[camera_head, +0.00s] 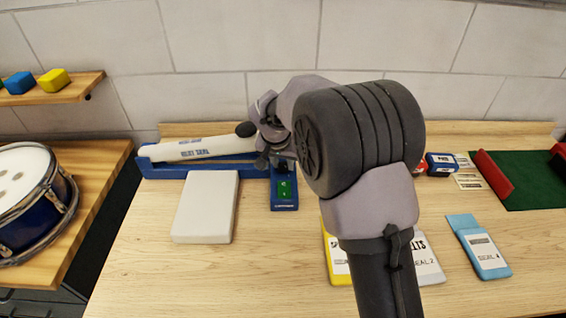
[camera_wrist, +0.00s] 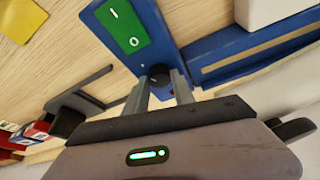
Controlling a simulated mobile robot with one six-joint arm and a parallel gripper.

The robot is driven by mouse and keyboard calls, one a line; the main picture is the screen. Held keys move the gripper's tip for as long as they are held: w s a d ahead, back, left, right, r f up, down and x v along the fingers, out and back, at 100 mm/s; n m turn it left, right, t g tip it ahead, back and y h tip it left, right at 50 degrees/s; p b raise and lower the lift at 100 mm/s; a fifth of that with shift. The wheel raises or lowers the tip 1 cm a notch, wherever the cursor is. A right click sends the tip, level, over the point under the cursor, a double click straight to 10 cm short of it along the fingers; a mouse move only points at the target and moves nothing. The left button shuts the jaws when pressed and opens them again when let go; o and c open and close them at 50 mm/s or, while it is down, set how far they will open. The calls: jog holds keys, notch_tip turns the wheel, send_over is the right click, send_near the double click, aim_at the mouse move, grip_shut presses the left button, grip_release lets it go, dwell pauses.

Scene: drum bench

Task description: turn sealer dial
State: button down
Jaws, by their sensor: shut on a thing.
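The sealer is a long blue unit (camera_head: 160,171) with a white arm (camera_head: 198,148) marked with blue lettering and ending in a black knob (camera_head: 246,129). Its right end is a blue panel (camera_head: 284,203) with a green switch (camera_head: 284,188), which also shows in the wrist view (camera_wrist: 124,27), marked I and O. A small black dial (camera_wrist: 158,75) sits on this panel below the switch in the wrist view. My gripper (camera_wrist: 159,88) has its two grey fingers on either side of the dial, shut on it.
A white block (camera_head: 206,207) stands in front of the sealer. A yellow packet (camera_head: 334,262), a white packet (camera_head: 430,267) and a blue packet (camera_head: 480,250) lie at the front right. A green mat (camera_head: 525,180) with a red bar (camera_head: 493,174) is at right. A drum (camera_head: 30,205) stands left.

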jog(key=c, duration=1.1)
grip_release()
jog(key=p+v, duration=0.5)
jog(key=v, duration=1.2)
jog(key=shift+s+r, duration=0.1)
jog(key=shift+s, duration=0.1)
